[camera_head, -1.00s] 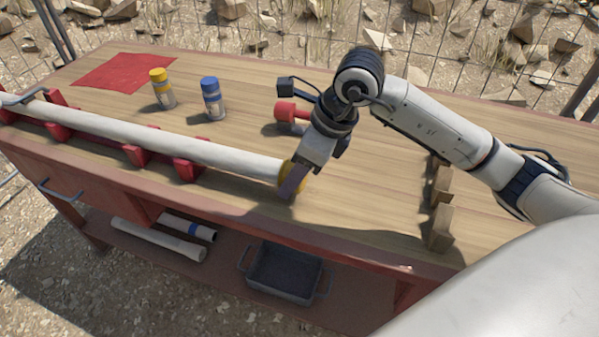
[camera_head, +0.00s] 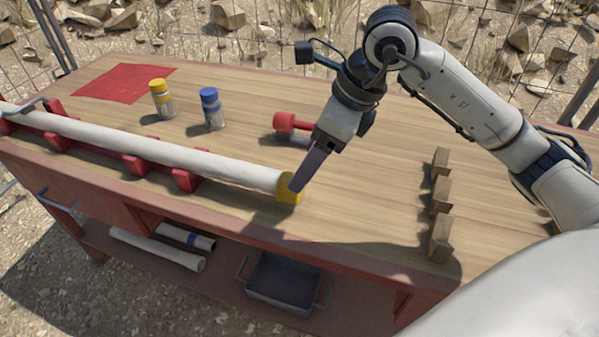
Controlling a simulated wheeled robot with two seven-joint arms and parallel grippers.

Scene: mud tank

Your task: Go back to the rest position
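My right gripper (camera_head: 304,178) comes in from the right, its fingers pointing down beside the yellow cap (camera_head: 289,190) at the right end of the long white pipe (camera_head: 180,156). The fingertips overlap the cap's upper right edge in the picture; whether they touch it I cannot tell. The fingers show nearly edge-on, so the gap between them is hidden. The pipe lies in red supports (camera_head: 186,180) along the front of the wooden workbench (camera_head: 370,205). My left gripper is not in view.
A red-headed tool (camera_head: 287,122) lies behind my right gripper. Wooden blocks (camera_head: 439,235) stand in a row to the right. Yellow-capped (camera_head: 161,101) and blue-capped (camera_head: 211,112) bottles and a red cloth (camera_head: 122,84) are at the back left. A grey bin (camera_head: 284,283) sits on the lower shelf.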

